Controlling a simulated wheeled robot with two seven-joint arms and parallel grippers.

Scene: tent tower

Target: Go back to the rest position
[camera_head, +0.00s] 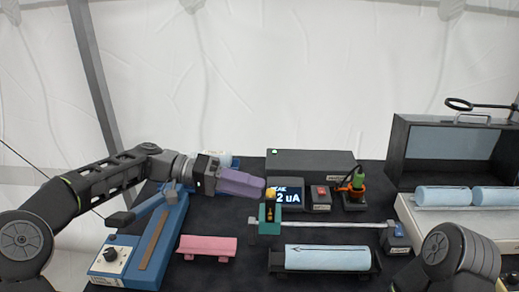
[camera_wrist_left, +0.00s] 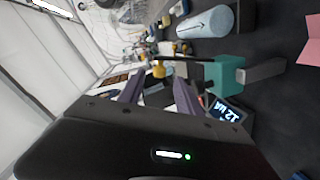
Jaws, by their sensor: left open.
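My left gripper (camera_head: 241,183) extends from the left over the dark table, its purple fingers pointing right, just left of the lit display (camera_head: 287,195). In the left wrist view the two purple fingers (camera_wrist_left: 158,92) stand apart with nothing held between them. The teal block also shows in the left wrist view (camera_wrist_left: 228,76). Of my right arm only a dark rounded link shows at lower right; its gripper is out of view.
A blue device with a lever (camera_head: 138,245) stands below my left arm. A pink block (camera_head: 208,246) and a light blue cylinder in a dark cradle (camera_head: 327,258) lie in front. A dark open box (camera_head: 447,150) and more cylinders (camera_head: 442,197) stand at right.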

